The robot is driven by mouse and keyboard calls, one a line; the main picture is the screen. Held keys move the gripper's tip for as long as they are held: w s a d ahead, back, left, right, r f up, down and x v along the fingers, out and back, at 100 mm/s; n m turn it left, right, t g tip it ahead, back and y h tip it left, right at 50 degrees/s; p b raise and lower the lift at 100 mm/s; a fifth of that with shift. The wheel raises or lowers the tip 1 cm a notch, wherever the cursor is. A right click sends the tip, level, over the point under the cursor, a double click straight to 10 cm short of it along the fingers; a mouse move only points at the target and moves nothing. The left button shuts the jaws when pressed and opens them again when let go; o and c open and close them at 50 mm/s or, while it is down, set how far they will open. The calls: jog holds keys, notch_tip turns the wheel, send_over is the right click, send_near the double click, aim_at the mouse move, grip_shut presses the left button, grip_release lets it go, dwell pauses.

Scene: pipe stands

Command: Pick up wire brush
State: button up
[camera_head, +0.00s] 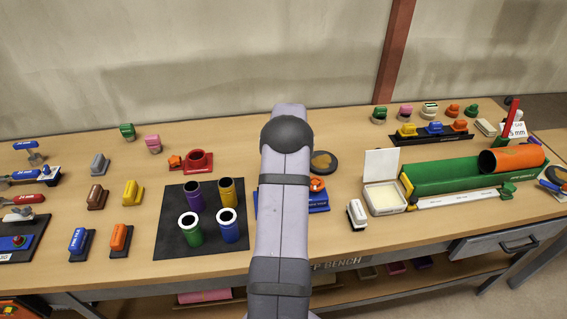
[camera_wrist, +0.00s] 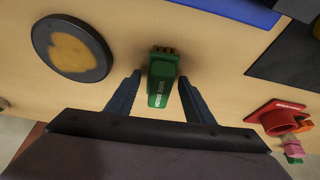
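The wire brush (camera_wrist: 162,82) is a small green block with a dark label and brown bristles at its far end. In the wrist view it lies on the wooden bench, between the fingers of my gripper (camera_wrist: 159,79). The gripper is open, with a finger on either side and a visible gap on both sides of the brush. I cannot tell how far the fingertips are above the bench. In the head view my arm hides the brush and the gripper.
A black round dish (camera_wrist: 72,48) with a tan patch lies to one side of the brush. A red stand (camera_wrist: 277,117) is on the other side. A black mat (camera_head: 175,248) holds several coloured pipes. A blue tray (camera_head: 318,205) is partly behind my arm.

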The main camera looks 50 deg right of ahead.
jog(key=c, duration=0.9)
jog(key=shift+o, duration=0.2)
notch_tip(320, 180, up, 10)
jog(key=b, duration=0.3)
